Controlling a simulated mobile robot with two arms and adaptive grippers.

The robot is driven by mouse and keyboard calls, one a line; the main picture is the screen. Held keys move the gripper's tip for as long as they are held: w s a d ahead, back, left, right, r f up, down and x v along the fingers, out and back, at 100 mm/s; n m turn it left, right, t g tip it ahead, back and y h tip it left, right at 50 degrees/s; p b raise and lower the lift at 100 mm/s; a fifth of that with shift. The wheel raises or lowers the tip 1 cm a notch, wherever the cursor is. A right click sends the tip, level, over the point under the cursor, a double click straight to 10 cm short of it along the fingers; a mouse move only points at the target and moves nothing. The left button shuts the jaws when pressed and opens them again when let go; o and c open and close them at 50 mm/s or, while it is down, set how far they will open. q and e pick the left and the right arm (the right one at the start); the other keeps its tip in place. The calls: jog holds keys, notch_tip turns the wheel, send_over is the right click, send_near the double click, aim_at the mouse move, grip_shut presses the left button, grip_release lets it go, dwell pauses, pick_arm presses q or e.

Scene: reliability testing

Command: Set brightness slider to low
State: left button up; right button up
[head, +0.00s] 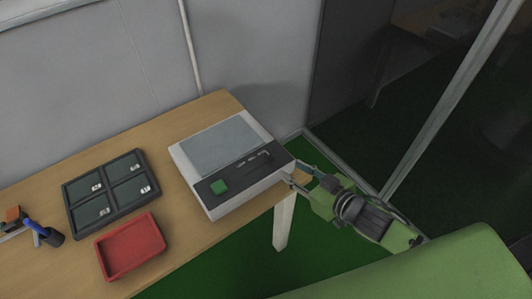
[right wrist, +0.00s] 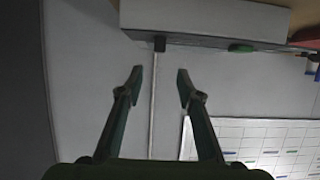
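A white console (head: 232,162) with a grey screen stands on the table near its right end. Its dark front panel holds a green button (head: 219,187) and small slider-like controls (head: 253,160); I cannot tell the slider's setting. My right gripper (head: 292,174) is beside the console's right front corner. In the right wrist view its two fingers (right wrist: 156,78) are apart with nothing between them. That view shows the console (right wrist: 205,18) along the top, with a small dark knob (right wrist: 159,44) and the green button (right wrist: 241,48) at its edge. My left gripper is not in view.
The wooden table (head: 178,225) also bears a dark tray (head: 107,191) with several compartments, a red tray (head: 131,247), and a blue-and-black item (head: 46,234) at far left. A grey wall stands behind. Green floor is open to the right.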

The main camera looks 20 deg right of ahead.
aim_at(270, 157)
jog(key=p+x, duration=0.1)
jog(key=x, duration=1.2)
jog(key=shift+f, duration=0.1)
grip_shut()
